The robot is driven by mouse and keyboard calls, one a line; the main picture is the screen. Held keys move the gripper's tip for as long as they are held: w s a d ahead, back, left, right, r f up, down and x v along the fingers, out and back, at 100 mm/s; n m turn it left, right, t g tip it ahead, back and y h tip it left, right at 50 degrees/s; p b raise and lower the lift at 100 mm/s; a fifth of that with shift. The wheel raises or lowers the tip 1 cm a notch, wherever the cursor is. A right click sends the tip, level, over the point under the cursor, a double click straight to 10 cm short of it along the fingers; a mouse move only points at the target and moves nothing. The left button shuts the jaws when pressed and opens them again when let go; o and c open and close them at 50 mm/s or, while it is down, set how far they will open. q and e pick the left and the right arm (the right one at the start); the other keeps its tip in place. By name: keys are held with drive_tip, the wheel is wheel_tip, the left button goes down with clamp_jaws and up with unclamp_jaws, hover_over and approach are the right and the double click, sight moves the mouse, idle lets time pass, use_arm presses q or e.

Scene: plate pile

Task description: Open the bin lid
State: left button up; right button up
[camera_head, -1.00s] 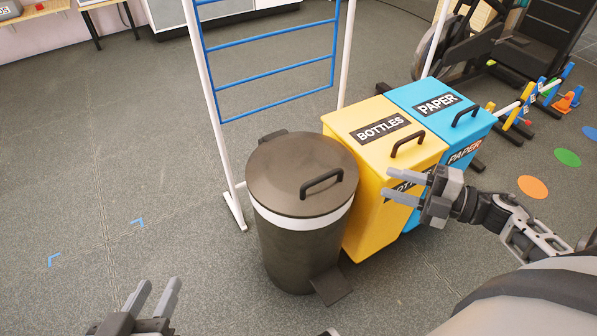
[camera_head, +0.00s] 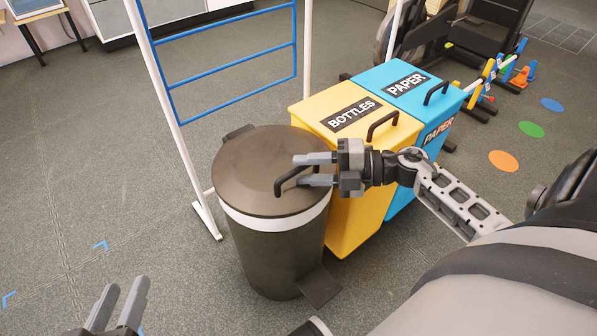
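The dark round bin (camera_head: 262,250) stands on the floor in the middle of the head view, with a white band below its closed brown lid (camera_head: 248,160). A black bar handle (camera_head: 287,181) is on the right side of the lid. My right gripper (camera_head: 316,169) reaches in from the right with its two grey fingers apart, pointing left. Part of the handle lies at or between the fingertips; I cannot tell whether they touch it. My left gripper (camera_head: 121,300) is open and empty at the bottom left, away from the bin.
A yellow BOTTLES bin (camera_head: 345,225) and a blue PAPER bin (camera_head: 405,75) stand close together on the right of the dark bin. A white and blue rack (camera_head: 178,130) stands behind it. A pedal (camera_head: 320,287) juts out at the bin's foot. Floor on the left is clear.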

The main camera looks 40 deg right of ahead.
drive_tip(key=shift+x, duration=1.15)
clamp_jaws()
